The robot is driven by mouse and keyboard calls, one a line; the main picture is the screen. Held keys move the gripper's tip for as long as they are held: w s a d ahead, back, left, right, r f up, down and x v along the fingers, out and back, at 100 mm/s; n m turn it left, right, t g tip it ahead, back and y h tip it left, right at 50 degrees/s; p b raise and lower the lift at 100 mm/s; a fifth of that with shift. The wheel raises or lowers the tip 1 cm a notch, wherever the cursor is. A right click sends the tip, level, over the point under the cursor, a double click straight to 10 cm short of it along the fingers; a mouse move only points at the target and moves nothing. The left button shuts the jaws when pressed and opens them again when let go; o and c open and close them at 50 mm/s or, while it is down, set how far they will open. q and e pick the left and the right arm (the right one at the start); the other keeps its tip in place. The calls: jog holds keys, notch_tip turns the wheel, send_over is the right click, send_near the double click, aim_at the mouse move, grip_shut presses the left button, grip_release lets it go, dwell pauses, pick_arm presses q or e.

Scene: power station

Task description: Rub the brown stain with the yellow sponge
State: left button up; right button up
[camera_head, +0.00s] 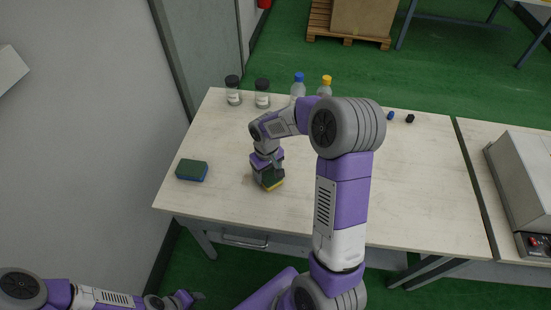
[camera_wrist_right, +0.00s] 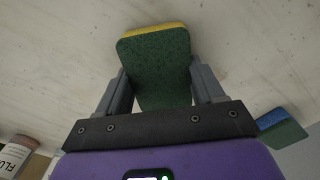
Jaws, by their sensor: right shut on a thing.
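My right gripper (camera_head: 268,172) is shut on the yellow sponge (camera_head: 273,181), which has a dark green top layer and a yellow lower layer. The sponge (camera_wrist_right: 155,62) sits between the two grey fingers in the right wrist view. It is at or just above the table; I cannot tell if it touches. A faint brown stain (camera_head: 247,179) shows on the table just left of the sponge; the gripper and sponge may hide part of it. My left gripper (camera_head: 190,297) is low at the bottom left, off the table, its fingers too small to read.
A green and blue sponge (camera_head: 192,170) lies at the left of the pale table (camera_head: 420,190). Two dark-capped jars (camera_head: 233,97) and two bottles (camera_head: 298,88) stand along the back edge. Two small caps (camera_head: 410,118) lie back right. A grey machine (camera_head: 522,180) is at the right.

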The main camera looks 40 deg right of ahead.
jog(key=shift+s+d, duration=0.35)
notch_tip(320, 180, up, 3)
jog(key=shift+s+d+f+p, duration=0.1)
jog(key=shift+s+p, duration=0.05)
jog(key=shift+p, duration=0.6)
jog(key=shift+r+p, duration=0.6)
notch_tip(320, 180, up, 4)
jog(key=p, duration=0.3)
jog(key=shift+r, duration=0.15)
